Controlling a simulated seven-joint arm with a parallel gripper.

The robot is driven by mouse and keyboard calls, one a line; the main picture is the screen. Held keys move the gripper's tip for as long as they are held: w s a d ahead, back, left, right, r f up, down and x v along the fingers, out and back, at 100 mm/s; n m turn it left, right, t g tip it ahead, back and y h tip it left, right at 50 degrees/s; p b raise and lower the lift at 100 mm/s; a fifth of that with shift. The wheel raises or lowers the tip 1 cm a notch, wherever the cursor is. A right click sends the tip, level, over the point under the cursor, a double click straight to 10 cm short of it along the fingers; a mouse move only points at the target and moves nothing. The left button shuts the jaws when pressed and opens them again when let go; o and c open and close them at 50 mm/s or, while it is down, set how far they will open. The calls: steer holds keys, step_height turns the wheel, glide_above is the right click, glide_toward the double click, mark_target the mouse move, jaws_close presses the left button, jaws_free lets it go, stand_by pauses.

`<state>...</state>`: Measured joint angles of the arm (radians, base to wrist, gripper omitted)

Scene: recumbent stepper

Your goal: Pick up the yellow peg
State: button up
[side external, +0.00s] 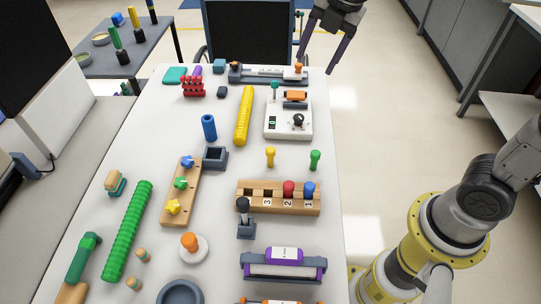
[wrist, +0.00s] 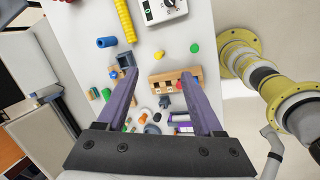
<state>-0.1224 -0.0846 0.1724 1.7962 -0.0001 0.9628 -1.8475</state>
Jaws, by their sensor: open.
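The yellow peg (side external: 270,156) stands on the white table just behind the wooden peg block (side external: 252,207). It also shows in the wrist view (wrist: 159,55), small, ahead of the fingers. The block has numbered holes; a red peg (side external: 289,188) and a blue peg (side external: 309,190) sit in it, and holes to their left look empty. A green peg (side external: 315,160) stands to the right of the yellow one. My gripper (side external: 316,65) is open and empty, high by the table's far right corner. In the wrist view its two purple fingers (wrist: 159,73) are spread apart.
A white switch box (side external: 288,125) stands behind the pegs, with a yellow ridged tube (side external: 244,115) to its left. A dark square holder (side external: 215,158) and a black-knobbed lever (side external: 245,218) stand nearby. Bare tabletop surrounds the yellow peg.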

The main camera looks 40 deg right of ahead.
steer(key=w+a+f+n+g, duration=0.2)
steer(key=w+a+f+n, duration=0.15)
steer(key=w+f, duration=0.4)
steer(key=g, duration=0.1)
glide_above(271, 149)
steer(key=f, duration=1.4)
steer(key=shift+d+f, duration=0.35)
steer(key=shift+a+f, duration=0.25)
steer(key=shift+f, duration=1.3)
steer(key=shift+a+f, duration=0.2)
steer(key=shift+f, duration=1.35)
steer(key=shift+c, duration=0.2)
jaws_close()
